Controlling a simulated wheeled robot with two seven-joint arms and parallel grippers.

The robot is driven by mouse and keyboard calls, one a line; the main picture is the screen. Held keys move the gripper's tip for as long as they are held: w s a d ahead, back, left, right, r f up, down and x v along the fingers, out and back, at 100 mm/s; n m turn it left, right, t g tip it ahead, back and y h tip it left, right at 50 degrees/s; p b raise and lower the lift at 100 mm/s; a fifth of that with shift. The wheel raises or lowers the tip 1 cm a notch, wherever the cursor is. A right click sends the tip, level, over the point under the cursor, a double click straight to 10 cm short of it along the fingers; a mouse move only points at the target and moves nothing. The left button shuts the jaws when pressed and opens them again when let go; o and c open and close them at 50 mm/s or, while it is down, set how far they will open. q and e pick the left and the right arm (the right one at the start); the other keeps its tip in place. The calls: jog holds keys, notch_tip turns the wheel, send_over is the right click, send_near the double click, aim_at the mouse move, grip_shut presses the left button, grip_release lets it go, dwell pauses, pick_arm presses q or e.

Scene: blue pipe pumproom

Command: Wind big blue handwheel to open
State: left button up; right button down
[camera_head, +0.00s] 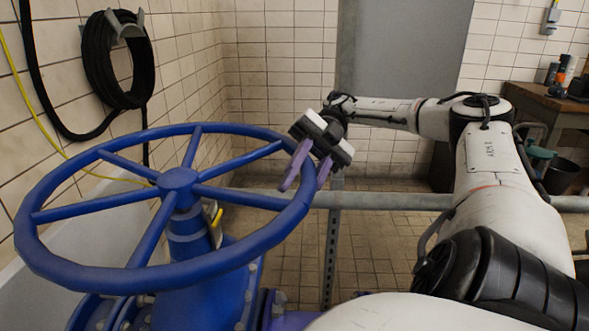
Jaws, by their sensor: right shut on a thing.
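The big blue handwheel (177,180) fills the left half of the head view. It has several spokes and a hub on top of a blue valve body (205,290). My right gripper (306,172) comes in from the right and is at the right side of the wheel's rim. Its purple fingers straddle the rim, one on the inner side and one on the outer side, and it is shut on the rim. My left gripper is not in view.
A black hose coil (118,60) hangs on the tiled wall at upper left. A grey horizontal pipe (400,201) runs behind the wheel. A wooden bench (545,105) with bottles stands at the right. Bare tiled floor lies beyond the pipe.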

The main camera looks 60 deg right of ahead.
jog(key=c, duration=1.8)
grip_release()
jog(key=shift+f, duration=0.3)
jog(key=o, duration=0.3)
jog(key=shift+d, duration=0.25)
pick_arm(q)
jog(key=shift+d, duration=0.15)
pick_arm(e)
jog(key=shift+a, duration=0.1)
jog(key=shift+r, duration=0.1)
notch_tip(320, 180, up, 10)
jog(key=shift+f+p, duration=0.2)
jog(key=shift+p, duration=0.95)
jog(key=shift+a+r, duration=0.15)
jog(key=shift+r, duration=0.1)
jog(key=shift+w, duration=0.1)
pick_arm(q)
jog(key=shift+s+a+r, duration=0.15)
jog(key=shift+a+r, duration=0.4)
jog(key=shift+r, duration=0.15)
